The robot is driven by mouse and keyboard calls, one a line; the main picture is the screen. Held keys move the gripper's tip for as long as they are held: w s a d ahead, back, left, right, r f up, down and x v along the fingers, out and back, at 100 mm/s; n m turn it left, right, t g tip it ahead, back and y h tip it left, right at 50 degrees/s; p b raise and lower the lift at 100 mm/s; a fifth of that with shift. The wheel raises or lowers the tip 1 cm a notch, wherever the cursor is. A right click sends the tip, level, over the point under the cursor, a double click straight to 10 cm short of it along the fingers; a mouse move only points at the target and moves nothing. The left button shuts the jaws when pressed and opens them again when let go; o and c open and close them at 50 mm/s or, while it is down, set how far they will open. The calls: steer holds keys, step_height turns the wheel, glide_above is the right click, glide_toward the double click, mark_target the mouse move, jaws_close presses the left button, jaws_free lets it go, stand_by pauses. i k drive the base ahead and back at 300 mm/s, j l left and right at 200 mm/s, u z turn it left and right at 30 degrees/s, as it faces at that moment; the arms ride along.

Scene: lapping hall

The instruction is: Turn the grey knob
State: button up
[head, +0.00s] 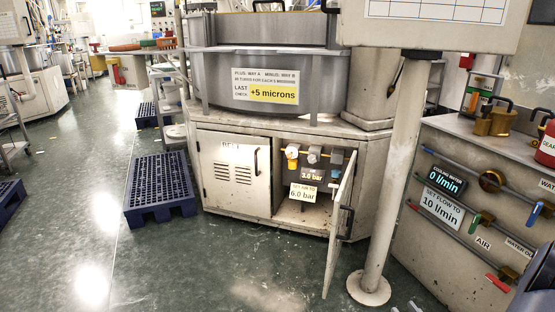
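A cabinet under the large round grey machine has its right door (342,222) swung open toward me. Inside, near the top of the opening, small round fittings sit in a row. The middle one looks like a grey knob (314,154). I cannot make out my gripper's fingers; nothing touches the knob.
A pale post (392,170) on a round foot stands right of the open door. A pipe panel (480,215) with valves and a 0 l/min display is at the right. Blue pallets (160,185) lie left. The floor before the cabinet is clear. Dark shapes intrude at bottom right.

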mark_target(312, 158)
steer(key=i+j+u, duration=0.3)
steer(key=i, duration=0.5)
steer(key=i+j+u, duration=0.1)
steer(key=i+u, duration=0.2)
steer(key=i, duration=0.55)
steer(key=i+j+z, duration=0.1)
steer(key=i+z, duration=0.35)
steer(key=i+j+z, duration=0.25)
steer(key=i+z, duration=0.2)
steer(key=i+j+z, duration=0.3)
steer(key=z, duration=0.15)
steer(key=i+j+z, duration=0.25)
steer(key=j+z, duration=0.15)
steer(key=j, duration=0.15)
